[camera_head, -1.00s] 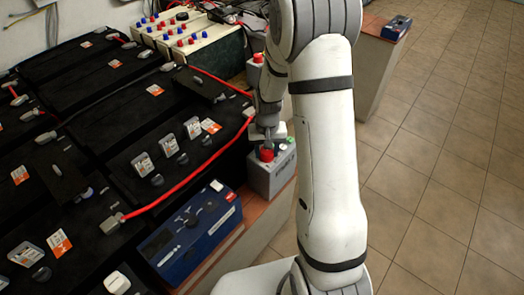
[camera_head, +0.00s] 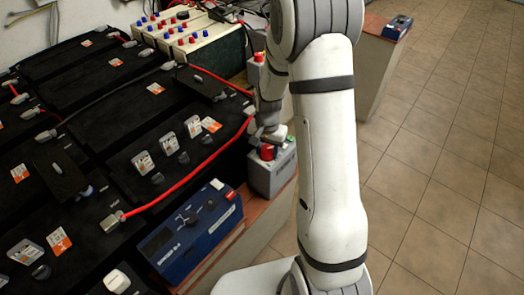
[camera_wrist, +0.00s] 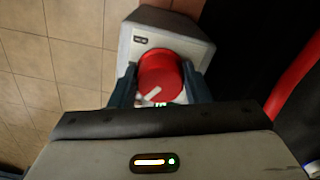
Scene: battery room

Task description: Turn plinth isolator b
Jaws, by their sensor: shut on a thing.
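The isolator is a grey box (camera_head: 273,176) with a red rotary knob (camera_head: 266,153) on top, standing on the plinth's edge in the head view. In the wrist view, the grey box (camera_wrist: 192,42) carries a small dark label, too small to read surely. The red knob (camera_wrist: 160,72) has a white pointer mark slanting to the lower left. My gripper (camera_wrist: 159,72) is shut on the knob, one finger on each side. In the head view, my wrist partly hides the knob.
A second grey box with a red top (camera_head: 255,68) stands farther back. Black battery blocks (camera_head: 130,140) with red cables (camera_head: 190,175) fill the left. A blue device (camera_head: 190,232) lies in front of the isolator. Tiled floor (camera_head: 440,180) is clear on the right.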

